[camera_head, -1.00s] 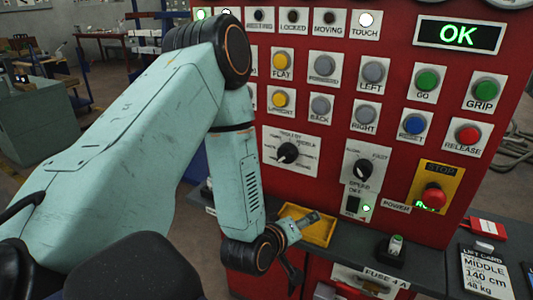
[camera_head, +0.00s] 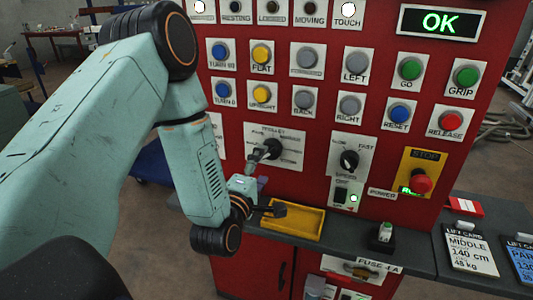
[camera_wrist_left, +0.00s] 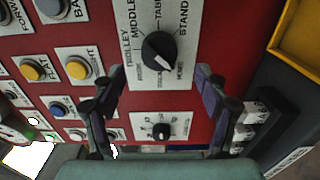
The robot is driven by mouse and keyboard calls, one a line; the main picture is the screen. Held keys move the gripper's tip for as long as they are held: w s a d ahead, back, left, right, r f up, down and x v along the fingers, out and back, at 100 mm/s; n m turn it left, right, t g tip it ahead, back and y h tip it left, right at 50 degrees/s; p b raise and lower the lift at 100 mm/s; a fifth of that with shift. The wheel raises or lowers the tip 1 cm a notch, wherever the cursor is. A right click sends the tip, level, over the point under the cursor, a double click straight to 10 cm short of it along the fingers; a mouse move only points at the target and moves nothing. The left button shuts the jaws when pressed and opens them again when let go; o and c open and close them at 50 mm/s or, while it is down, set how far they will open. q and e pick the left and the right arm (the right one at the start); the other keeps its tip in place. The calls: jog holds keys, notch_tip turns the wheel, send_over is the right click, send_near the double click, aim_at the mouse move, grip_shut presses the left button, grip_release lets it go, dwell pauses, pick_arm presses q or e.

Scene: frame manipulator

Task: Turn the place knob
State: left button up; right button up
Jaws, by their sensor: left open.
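The place knob (camera_head: 273,148) is a black dial on a white plate with place names around it, on the red panel. My left gripper (camera_head: 268,182) is open and empty in front of the panel, a little left of and below the knob. One finger overlaps the plate in the head view. In the wrist view the gripper (camera_wrist_left: 160,80) has its fingers spread on either side, with the knob between and beyond them, apparently untouched. My right gripper is out of view.
A yellow tray (camera_head: 318,229) lies on the dark ledge just below. The speed knob (camera_head: 349,160) and a red stop button (camera_head: 421,183) are to the right. Several push buttons fill the panel above. A smaller dial (camera_wrist_left: 161,132) shows in the wrist view.

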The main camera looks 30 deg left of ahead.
aim_at(268, 155)
pick_arm(q)
jog(key=x, duration=0.5)
jog(key=shift+w+a, duration=0.15)
jog(key=shift+w, duration=0.2)
jog(key=shift+w+a, duration=0.15)
jog(key=shift+w, duration=0.25)
jog(key=shift+s+r, duration=0.1)
jog(key=shift+c, duration=0.2)
jog(key=c, duration=1.1)
